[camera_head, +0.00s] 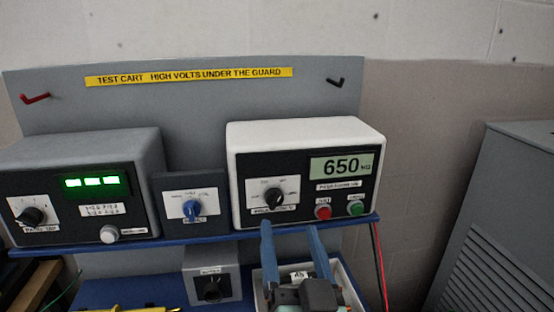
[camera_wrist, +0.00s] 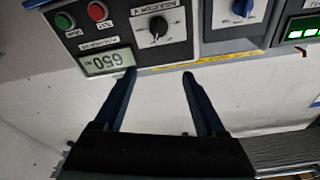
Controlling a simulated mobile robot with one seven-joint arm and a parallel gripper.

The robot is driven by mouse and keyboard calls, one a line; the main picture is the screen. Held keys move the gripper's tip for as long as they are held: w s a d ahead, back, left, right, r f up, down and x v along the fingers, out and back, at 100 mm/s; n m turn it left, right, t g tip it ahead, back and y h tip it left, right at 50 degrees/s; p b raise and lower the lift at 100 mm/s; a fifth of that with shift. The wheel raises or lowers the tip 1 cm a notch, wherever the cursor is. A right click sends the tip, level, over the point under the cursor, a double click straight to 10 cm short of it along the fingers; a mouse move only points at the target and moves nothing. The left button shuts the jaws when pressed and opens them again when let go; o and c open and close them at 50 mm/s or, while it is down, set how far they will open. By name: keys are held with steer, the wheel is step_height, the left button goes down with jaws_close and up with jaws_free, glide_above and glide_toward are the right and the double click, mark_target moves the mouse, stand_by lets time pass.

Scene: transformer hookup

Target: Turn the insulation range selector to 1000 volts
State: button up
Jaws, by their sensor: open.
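The selector is a black knob (camera_head: 273,195) on a white dial plate on the left of the white-cased tester (camera_head: 300,133). Its label and scale are too small to read surely. The tester's display (camera_head: 341,166) shows 650. In the wrist view, which is upside down, the knob (camera_wrist: 158,27) carries a pale pointer line towards the picture's bottom. My gripper (camera_head: 289,226) is open and empty, with its two blue fingers apart just below and in front of the tester. In the wrist view my gripper (camera_wrist: 159,73) points towards the knob without touching it.
Red (camera_head: 323,211) and green (camera_head: 356,208) buttons sit right of the knob. A small panel with a blue knob (camera_head: 191,208) and a grey meter (camera_head: 75,149) stand left on the blue shelf (camera_head: 225,238). A pale bin (camera_head: 350,287) lies below. Red and black cables hang at right.

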mark_target(276, 204)
steer(key=w+a+p, duration=0.1)
steer(key=w+p, duration=0.2)
steer(key=p, duration=0.1)
steer(key=w+a+f+m+g+p, duration=0.1)
steer(key=w+p, duration=0.3)
steer(key=w+a+f+m+g+p, duration=0.1)
steer(key=w+p, duration=0.2)
steer(key=p, duration=0.1)
steer(key=shift+w, duration=0.3)
stand_by(0.3)
jaws_close()
